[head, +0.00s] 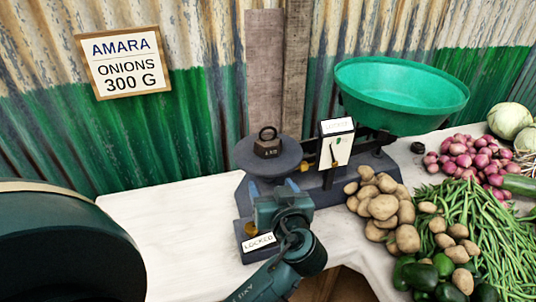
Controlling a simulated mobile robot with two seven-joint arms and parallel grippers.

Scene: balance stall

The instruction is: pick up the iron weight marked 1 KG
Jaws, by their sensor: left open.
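The iron weight (267,147) is a dark block with a ring handle on top. Its small label appears to read 1 KG. It stands upright on the dark round plate (247,158) of the balance scale (328,190). My left gripper (272,190) is open, in front of and below that plate, apart from the weight. It hides part of the scale's base, and its fingertips are hard to make out. My right gripper is not in view.
A green bowl pan (400,90) sits on the scale's right side. Cards reading LOCKED (259,243) mark the scale. Potatoes (383,205), green beans (470,215) and onions (470,155) crowd the right. A small dark object (417,147) lies behind. The white tabletop (170,235) is clear at left.

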